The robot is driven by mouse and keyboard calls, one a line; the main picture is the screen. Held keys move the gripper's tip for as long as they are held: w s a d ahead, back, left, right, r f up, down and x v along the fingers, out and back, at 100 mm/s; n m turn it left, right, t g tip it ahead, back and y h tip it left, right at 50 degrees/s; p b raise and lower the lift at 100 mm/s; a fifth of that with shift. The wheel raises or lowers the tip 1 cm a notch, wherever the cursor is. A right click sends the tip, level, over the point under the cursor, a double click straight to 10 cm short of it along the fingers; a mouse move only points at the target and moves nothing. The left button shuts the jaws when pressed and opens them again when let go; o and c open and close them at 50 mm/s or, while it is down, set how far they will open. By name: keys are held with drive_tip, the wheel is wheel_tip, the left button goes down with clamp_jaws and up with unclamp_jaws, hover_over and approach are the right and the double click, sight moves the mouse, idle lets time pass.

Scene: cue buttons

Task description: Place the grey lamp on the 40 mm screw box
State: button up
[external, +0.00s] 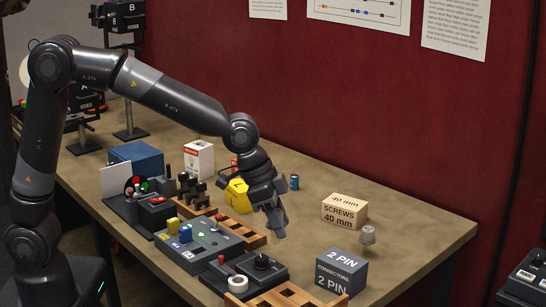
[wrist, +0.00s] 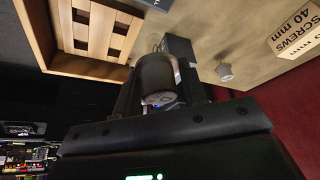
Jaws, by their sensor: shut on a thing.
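The 40 mm screw box (external: 343,211) is a tan box on the table's right part. It also shows at the upper right of the wrist view (wrist: 297,30). A small pale grey lamp (external: 367,236) stands just behind the 2 PIN box, in front of the screw box; the wrist view shows it too (wrist: 224,72). My gripper (external: 277,230) is left of both, above the table near the wooden racks. In the wrist view it is shut on a dark grey cylinder (wrist: 157,82). I cannot tell what this cylinder is; in the external view the fingers mostly hide it.
The dark 2 PIN connector box (external: 341,272) stands at the front right. Wooden racks (external: 241,226), a grey button panel (external: 198,243) and a joystick box (external: 262,267) lie left and below. A blue can (external: 294,182) stands behind. Table is clear right of the screw box.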

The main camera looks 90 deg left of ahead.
drive_tip(key=w+a+r, duration=0.3)
drive_tip(key=w+a, duration=0.5)
drive_tip(key=a, duration=0.1)
hover_over(332, 202)
wheel_tip(332, 202, down, 4)
drive_tip(key=shift+a+f+n, duration=0.1)
drive_tip(key=shift+f+n, duration=0.3)
drive_tip(key=shift+f, duration=1.5)
drive_tip(key=shift+f, duration=0.2)
drive_tip(key=o, duration=1)
